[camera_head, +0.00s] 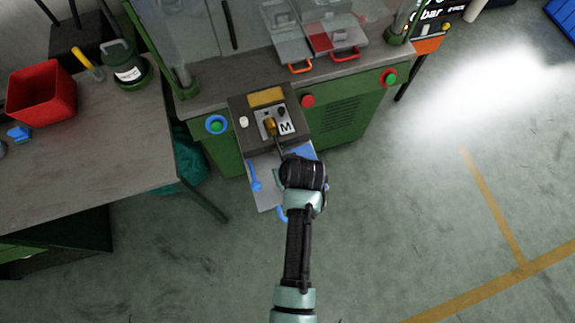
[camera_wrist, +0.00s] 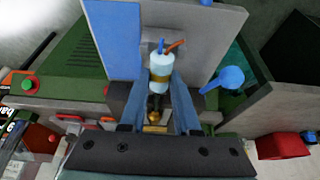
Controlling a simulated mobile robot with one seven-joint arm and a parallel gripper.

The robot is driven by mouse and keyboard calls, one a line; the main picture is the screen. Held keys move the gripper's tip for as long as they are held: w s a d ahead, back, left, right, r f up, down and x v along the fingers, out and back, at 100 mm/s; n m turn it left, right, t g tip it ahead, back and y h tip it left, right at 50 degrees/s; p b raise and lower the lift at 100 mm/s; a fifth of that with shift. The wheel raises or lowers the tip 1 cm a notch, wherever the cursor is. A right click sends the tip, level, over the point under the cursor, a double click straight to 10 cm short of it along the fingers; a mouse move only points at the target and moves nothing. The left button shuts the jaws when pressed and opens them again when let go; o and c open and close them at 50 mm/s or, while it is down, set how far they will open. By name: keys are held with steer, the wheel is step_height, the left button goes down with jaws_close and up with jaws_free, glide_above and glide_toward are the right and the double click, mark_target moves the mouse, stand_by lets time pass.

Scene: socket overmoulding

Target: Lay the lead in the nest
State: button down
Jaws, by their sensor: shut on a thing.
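My gripper (camera_wrist: 160,84) is shut on the lead (camera_wrist: 159,68), a pale cylinder with a gold band and short blue and orange wires at its far end. A dark shaft and a brass part show between the fingers, nearer the wrist; I cannot tell whether they belong to the lead. In the head view my gripper (camera_head: 285,152) is over the front of the green machine, and the wrist covers the lead. Beyond it is a dark block with a grey plate marked M (camera_head: 286,128) and a brown-gold knob (camera_head: 270,126). I cannot make out the nest clearly.
Red (camera_head: 308,100) and green (camera_head: 389,78) buttons sit on the machine front. A bench with a red bin (camera_head: 42,95) stands left. The floor at right is clear.

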stand_by(0.3)
steer(key=c, duration=0.6)
jaws_free()
steer(key=shift+o, duration=0.2)
steer(key=v, duration=1.3)
steer(key=shift+w, duration=0.1)
